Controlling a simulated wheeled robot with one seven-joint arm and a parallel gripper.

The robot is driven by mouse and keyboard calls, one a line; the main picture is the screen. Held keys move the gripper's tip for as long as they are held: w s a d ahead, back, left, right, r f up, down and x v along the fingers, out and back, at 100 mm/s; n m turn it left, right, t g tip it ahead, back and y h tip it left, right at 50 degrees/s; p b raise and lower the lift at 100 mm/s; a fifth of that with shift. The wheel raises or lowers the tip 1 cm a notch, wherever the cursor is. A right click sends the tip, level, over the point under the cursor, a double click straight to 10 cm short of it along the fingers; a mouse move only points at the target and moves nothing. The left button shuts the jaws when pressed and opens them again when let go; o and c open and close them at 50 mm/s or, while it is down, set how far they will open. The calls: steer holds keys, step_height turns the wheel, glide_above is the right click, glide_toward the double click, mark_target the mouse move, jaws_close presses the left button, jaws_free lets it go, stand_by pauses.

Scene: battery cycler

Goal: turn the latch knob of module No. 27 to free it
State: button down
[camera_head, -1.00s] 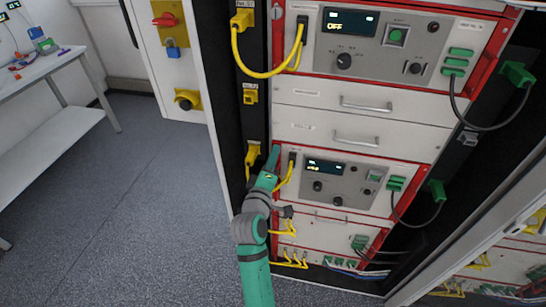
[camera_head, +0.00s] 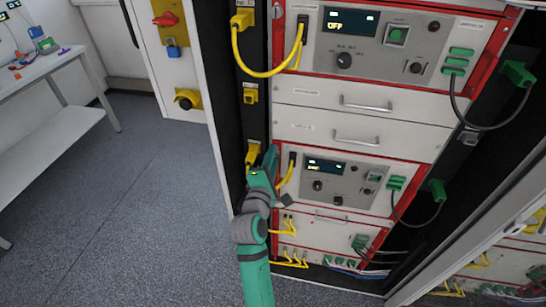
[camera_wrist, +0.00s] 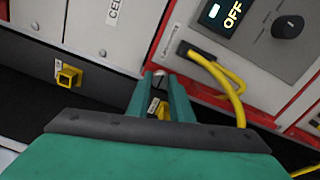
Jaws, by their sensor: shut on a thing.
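My gripper (camera_head: 274,152) is at the upper left corner of the lower red-framed module (camera_head: 345,186), seen in the head view. In the wrist view its two green fingers (camera_wrist: 160,76) are closed around a small light-grey latch knob (camera_wrist: 159,73) at the module's corner. Only the top of the knob shows between the fingertips, so its turn angle cannot be told. The wrist view shows the module's display (camera_wrist: 222,12) reading OFF. No module number is legible, so I cannot confirm which one is No. 27.
A yellow cable (camera_wrist: 232,85) plugs into the module close beside my fingers. A yellow socket (camera_wrist: 68,75) sits on the dark rack post to the left. Drawers with handles (camera_head: 357,141) lie above the module. Another module (camera_head: 375,45) is higher up. Open floor lies left.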

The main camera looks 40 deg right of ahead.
stand_by(0.3)
steer(key=c, duration=1.6)
jaws_free()
steer(key=shift+a, duration=0.1)
steer(key=v, duration=1)
steer(key=shift+s+a, duration=0.2)
steer(key=shift+a, duration=0.05)
steer(key=s+a+f+m+t+y, duration=0.1)
steer(key=s+a+f+t+y, duration=0.1)
steer(key=s+a+f+y, duration=0.5)
steer(key=s+a+f+m+t+y, duration=0.15)
steer(key=s+a+f, duration=0.25)
steer(key=a+f, duration=0.6)
steer(key=s+a+r+m+y, duration=0.1)
steer(key=s+a+m, duration=0.2)
steer(key=s, duration=0.3)
steer(key=s+a+m+y, duration=0.2)
steer(key=s+a, duration=0.3)
steer(key=s, duration=0.2)
steer(key=s+a+r+m+y, duration=0.1)
steer(key=s+a+m+y, duration=0.1)
steer(key=s, duration=0.4)
steer(key=shift+s+a+r+m, duration=0.2)
steer(key=shift+a+m, duration=0.25)
steer(key=shift+a, duration=0.05)
steer(key=shift+s+a+r+m, duration=0.15)
steer(key=shift+s+a+m, duration=0.05)
steer(key=shift+a+m, duration=0.25)
